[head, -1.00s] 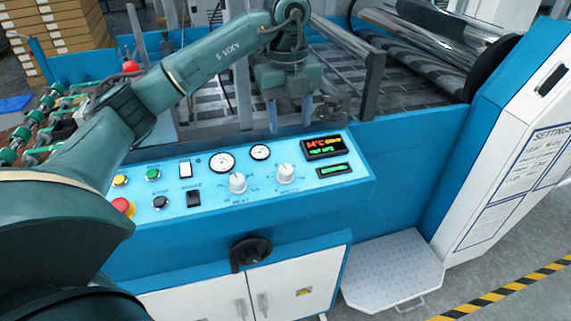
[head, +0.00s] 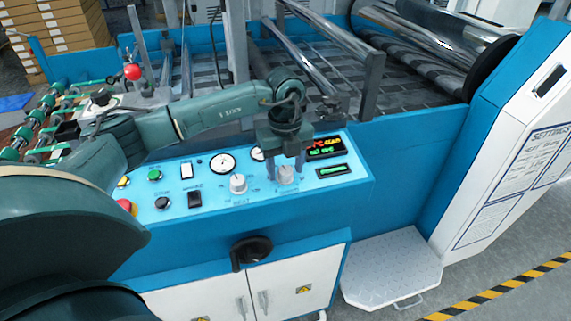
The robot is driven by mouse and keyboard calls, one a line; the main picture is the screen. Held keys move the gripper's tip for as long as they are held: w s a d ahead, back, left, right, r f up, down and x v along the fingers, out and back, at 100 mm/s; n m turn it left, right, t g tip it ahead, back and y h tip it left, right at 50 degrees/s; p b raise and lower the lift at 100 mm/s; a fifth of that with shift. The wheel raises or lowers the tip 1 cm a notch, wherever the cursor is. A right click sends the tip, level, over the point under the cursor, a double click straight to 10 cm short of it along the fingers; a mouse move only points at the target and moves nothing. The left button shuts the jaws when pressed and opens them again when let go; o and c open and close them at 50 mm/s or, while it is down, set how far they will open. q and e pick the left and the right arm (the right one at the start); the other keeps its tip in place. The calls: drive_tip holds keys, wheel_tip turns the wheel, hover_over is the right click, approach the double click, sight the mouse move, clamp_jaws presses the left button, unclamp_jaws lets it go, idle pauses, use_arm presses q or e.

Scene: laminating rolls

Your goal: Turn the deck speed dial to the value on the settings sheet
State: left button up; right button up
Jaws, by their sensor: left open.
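The control panel (head: 215,205) holds two pale grey dials. The left dial (head: 238,184) has a label under it that seems to read HEAT. The right dial (head: 286,175), probably the deck speed dial, has a label too small to read. My left gripper (head: 285,171) points down over the right dial. Its fingers are apart, one on either side of the knob; I cannot tell whether they touch it. The settings sheet (head: 508,195) is on the white cabinet at the right, its values too small to read. My right gripper is out of view.
A lit display (head: 324,147) and a smaller green one (head: 334,170) sit right of the dials. Round gauges (head: 222,163), buttons, switches and a red emergency stop (head: 125,205) lie to the left. A black handle (head: 251,252) juts from the front below.

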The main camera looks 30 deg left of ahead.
use_arm(q)
drive_tip(key=c, duration=1)
drive_tip(key=shift+o, duration=0.2)
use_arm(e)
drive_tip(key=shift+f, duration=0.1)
use_arm(q)
drive_tip(key=shift+m, duration=0.4)
drive_tip(key=m+y+b, duration=0.1)
drive_tip(key=m, duration=0.3)
drive_tip(key=shift+w+d+m+g, duration=0.1)
drive_tip(key=shift+m+g, duration=0.2)
drive_tip(key=shift+m, duration=0.1)
drive_tip(key=m+b, duration=0.1)
drive_tip(key=m, duration=0.2)
drive_tip(key=shift+d+f+y, duration=0.1)
drive_tip(key=shift+y, duration=0.3)
drive_tip(key=shift+m, duration=1.4)
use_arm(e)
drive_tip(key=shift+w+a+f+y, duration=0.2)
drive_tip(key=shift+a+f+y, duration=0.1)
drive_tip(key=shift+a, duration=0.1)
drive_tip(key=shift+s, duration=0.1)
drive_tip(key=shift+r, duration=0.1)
